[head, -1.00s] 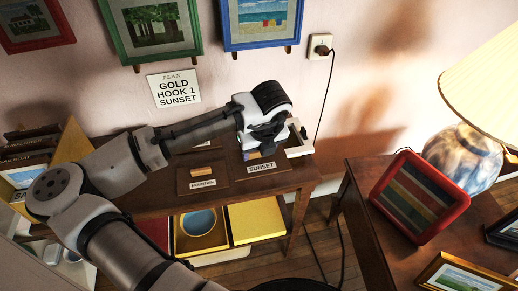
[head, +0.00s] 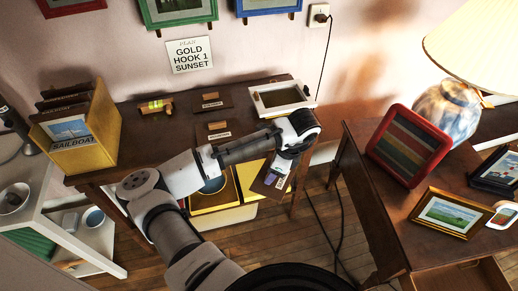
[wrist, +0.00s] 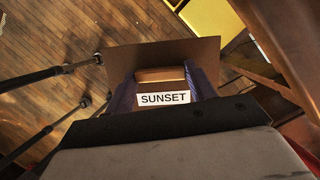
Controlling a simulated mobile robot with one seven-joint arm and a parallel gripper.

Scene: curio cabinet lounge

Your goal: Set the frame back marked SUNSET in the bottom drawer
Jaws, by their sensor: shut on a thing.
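The SUNSET frame back, a brown board with a small wooden block and a white SUNSET label, is in my gripper (wrist: 161,84). The board (wrist: 120,62) fills the middle of the wrist view, with the blue-sided fingers shut on its block. In the head view my gripper (head: 281,168) hangs in front of the long table's right end, and the board (head: 262,188) shows tilted below it, partly covering a yellow surface. At the lower right, an open wooden drawer (head: 462,276) shows partly below the side table top; I cannot tell whether it is the bottom one.
The long table (head: 135,125) holds two other frame backs (head: 219,136), an empty white frame (head: 310,101) and a yellow box (head: 105,125) of boards. The side table (head: 385,205) carries a red frame, a gold frame and a lamp. A dark cord hangs between the tables.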

